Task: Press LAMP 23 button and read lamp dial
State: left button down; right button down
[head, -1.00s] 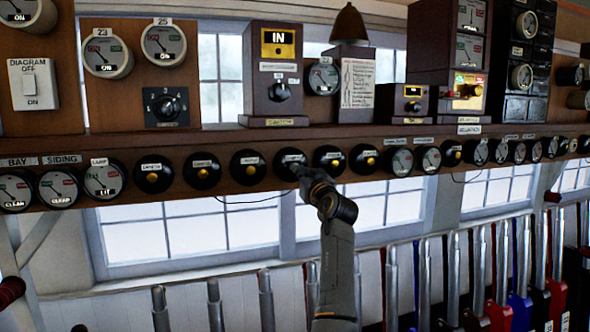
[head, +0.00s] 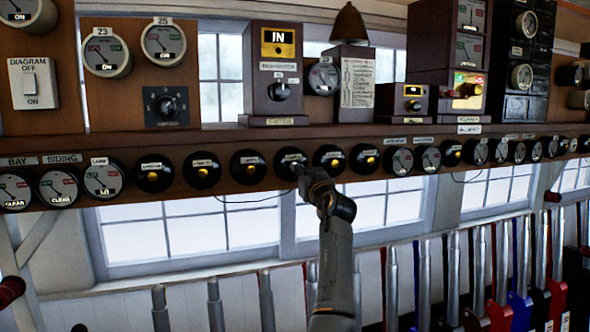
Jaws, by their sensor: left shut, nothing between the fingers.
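A row of round black push buttons with yellow centres runs along the shelf front. My left gripper (head: 301,172) is shut and empty, its tip at the lower right of one black button (head: 286,161) and covering part of it. Whether it touches is hard to tell. The labels above the buttons are too small to read. The lamp dial (head: 103,179) is at the left of the row, with a LAMP label above it and a small word low on its face, blurred now. My right gripper is not in view.
Neighbouring buttons sit close by, one to the left (head: 248,167) and one to the right (head: 329,158). BAY and SIDING dials (head: 58,187) are at far left. Upright levers (head: 393,285) stand below. Wooden instrument boxes (head: 275,75) stand on the shelf above.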

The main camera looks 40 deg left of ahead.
pick_arm(q)
jog(key=shift+s+d+b, duration=0.15)
jog(key=shift+d+b, duration=0.05)
jog(key=shift+b, duration=0.2)
dwell(0.4)
jog(key=v, duration=0.1)
jog(key=b+v, duration=0.1)
jog(key=v, duration=0.3)
jog(key=shift+r, duration=0.4)
